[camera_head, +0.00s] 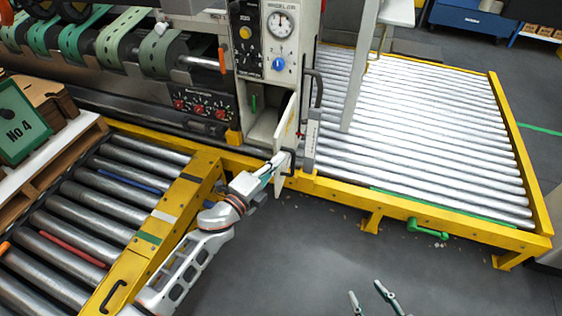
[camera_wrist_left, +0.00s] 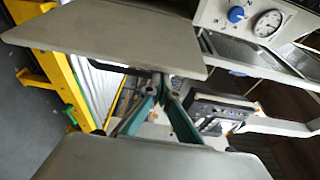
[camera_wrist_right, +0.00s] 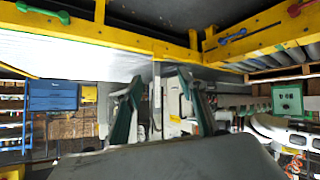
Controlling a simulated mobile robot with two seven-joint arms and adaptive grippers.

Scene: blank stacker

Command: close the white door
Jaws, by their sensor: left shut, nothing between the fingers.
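The white door (camera_head: 285,149) stands swung open at the front of the grey-white machine cabinet, seen nearly edge-on. An open compartment (camera_head: 262,127) shows behind it. My left gripper (camera_head: 282,164) is at the lower part of the door, by a dark handle; I cannot tell whether it touches. In the left wrist view its fingertips (camera_wrist_left: 163,82) meet with nothing between them, just beside a pale panel (camera_wrist_left: 115,35) that looks like the door. My right gripper (camera_head: 370,293) is open and empty over the floor, away from the door. Its spread fingers also show in the right wrist view (camera_wrist_right: 157,90).
A yellow-framed roller conveyor (camera_head: 430,120) lies to the right, and another (camera_head: 100,200) to the left, partly under my left arm. The cabinet carries a gauge (camera_head: 281,23) and a blue knob (camera_head: 279,64). The grey floor (camera_head: 300,250) in front is mostly free.

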